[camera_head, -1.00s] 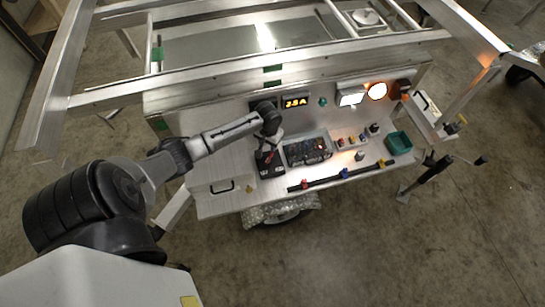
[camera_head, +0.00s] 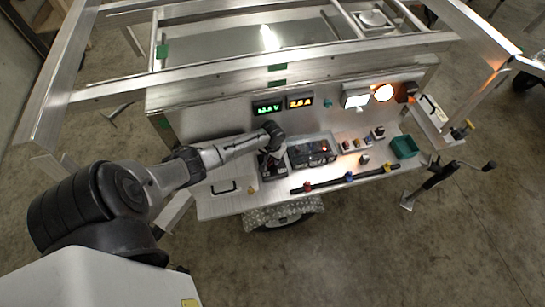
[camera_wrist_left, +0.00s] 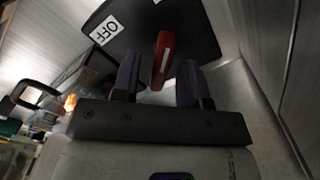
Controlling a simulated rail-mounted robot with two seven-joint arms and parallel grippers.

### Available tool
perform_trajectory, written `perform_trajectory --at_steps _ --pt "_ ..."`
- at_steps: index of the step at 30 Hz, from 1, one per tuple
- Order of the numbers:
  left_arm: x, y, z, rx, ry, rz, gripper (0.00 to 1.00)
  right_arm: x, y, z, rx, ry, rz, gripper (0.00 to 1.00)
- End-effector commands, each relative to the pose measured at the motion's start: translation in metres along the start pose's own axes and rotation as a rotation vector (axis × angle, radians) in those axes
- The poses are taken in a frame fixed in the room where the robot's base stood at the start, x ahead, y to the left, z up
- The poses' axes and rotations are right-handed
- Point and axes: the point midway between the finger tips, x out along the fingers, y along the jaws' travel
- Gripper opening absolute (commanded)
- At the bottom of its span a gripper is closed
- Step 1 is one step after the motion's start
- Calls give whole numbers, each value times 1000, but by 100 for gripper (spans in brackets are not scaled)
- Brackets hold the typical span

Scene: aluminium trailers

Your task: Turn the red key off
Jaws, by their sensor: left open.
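The red key (camera_wrist_left: 163,58) stands up from a black switch plate (camera_wrist_left: 185,25) with a white OFF label (camera_wrist_left: 106,30). My left gripper (camera_wrist_left: 158,72) is open, with one dark finger on each side of the key's near end in the left wrist view. I cannot tell whether either finger touches it. In the head view my left gripper (camera_head: 270,157) is over the black switch box (camera_head: 273,173) at the left of the trailer's panel, and hides the key. My right gripper is not in view.
Two lit displays (camera_head: 283,105) are on the upright panel behind the gripper. A black box with a red light (camera_head: 312,153) stands just right of the switch box. A black bar with coloured clips (camera_head: 347,178) lies along the front edge, and a green bin (camera_head: 404,147) at the right.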

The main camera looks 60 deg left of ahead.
Motion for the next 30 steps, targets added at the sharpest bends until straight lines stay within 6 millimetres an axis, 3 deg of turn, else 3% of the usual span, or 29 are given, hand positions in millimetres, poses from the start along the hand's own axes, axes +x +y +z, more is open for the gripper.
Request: perform_trajectory --at_steps 2,15,23,30 --pt "0 0 0 0 0 0 40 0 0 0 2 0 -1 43" --pt "0 0 0 0 0 0 0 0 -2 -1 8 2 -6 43" --pt "-1 0 0 -14 -1 0 0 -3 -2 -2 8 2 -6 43" --pt "-5 0 1 -125 -3 1 0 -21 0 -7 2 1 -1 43"
